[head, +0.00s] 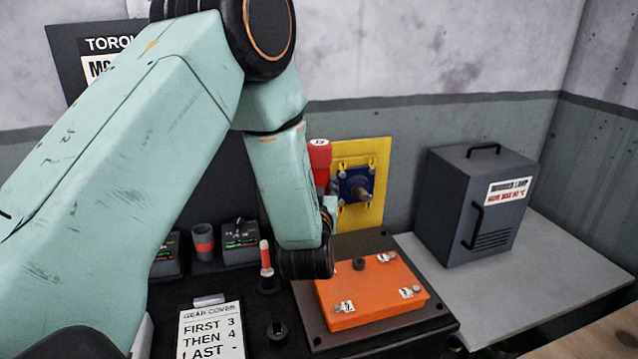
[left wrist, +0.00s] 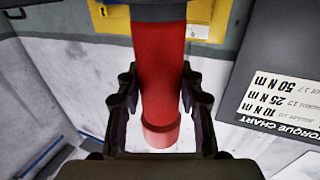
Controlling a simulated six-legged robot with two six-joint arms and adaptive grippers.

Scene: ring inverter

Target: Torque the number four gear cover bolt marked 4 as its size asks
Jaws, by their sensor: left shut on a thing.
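My left gripper (left wrist: 160,100) is shut around the red handle (left wrist: 162,60) of a tool. In the head view the red end (head: 320,152), with a small white mark on top, shows behind my forearm; the fingers and the tool's lower part are hidden there. The orange gear cover (head: 370,296) lies on a dark plate to the right of my wrist, with bolts and small white number tags at its corners. The tags are too small to read surely, so I cannot tell which is 4. My right gripper is not in view.
A card (head: 210,330) reads GEAR COVER, FIRST 3, THEN 4, LAST. The torque chart (left wrist: 275,110) lists 10, 25 and 50 N m. A yellow panel (head: 377,210) with a blue part stands behind the cover. A grey cabinet (head: 460,220) stands right. A red-topped post (head: 265,255) is left of my wrist.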

